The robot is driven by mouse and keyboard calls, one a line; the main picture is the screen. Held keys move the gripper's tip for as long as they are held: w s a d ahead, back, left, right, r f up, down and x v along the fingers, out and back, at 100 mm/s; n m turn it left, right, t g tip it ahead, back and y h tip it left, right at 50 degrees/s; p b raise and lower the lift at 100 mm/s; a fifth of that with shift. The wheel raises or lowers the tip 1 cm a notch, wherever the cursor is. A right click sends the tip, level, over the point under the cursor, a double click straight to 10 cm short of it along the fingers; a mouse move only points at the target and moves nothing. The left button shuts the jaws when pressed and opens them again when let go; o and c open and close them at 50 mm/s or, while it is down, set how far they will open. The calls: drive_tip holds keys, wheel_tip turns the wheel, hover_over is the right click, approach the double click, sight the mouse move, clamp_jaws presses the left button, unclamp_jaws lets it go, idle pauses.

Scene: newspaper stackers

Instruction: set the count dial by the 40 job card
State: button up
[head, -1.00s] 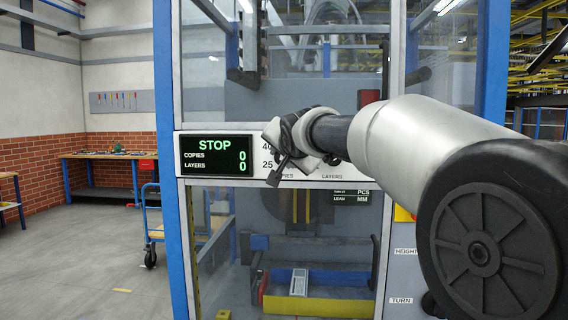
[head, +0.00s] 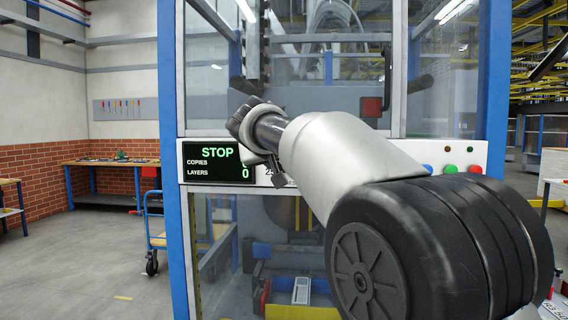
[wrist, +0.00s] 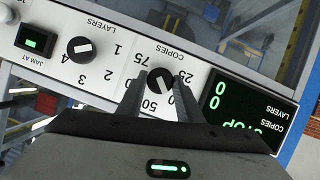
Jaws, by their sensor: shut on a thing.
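The COPIES count dial (wrist: 154,78) is a black round knob with a white mark on the white panel, upside down in the wrist view. Numbers 25, 50 and 75 show around it. The number at which the mark points cannot be told surely. My gripper (wrist: 158,92) is shut on the dial, one finger on each side. In the head view my gripper (head: 250,122) is at the panel beside the display and hides the dial. The display (head: 211,162) reads STOP, with layers 0; it also shows in the wrist view (wrist: 240,110) with both values 0. No job card is readable.
The LAYERS dial (wrist: 80,49), marked 1 to 4, sits beside the COPIES dial. A green-lit JAM AT window (wrist: 34,41) is beyond it. Green, red and blue buttons (head: 450,169) are at the panel's right. A blue trolley (head: 155,235) stands left of the machine.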

drive_tip(key=shift+a+f+n+h, duration=0.1)
drive_tip(key=shift+a+n+h, duration=0.05)
drive_tip(key=shift+n+h, duration=0.7)
drive_tip(key=shift+n, duration=0.25)
drive_tip(key=o, duration=1)
drive_tip(key=b+v, duration=0.1)
drive_tip(key=v, duration=1.6)
drive_tip(key=shift+s+f, duration=0.1)
drive_tip(key=shift+s, duration=0.2)
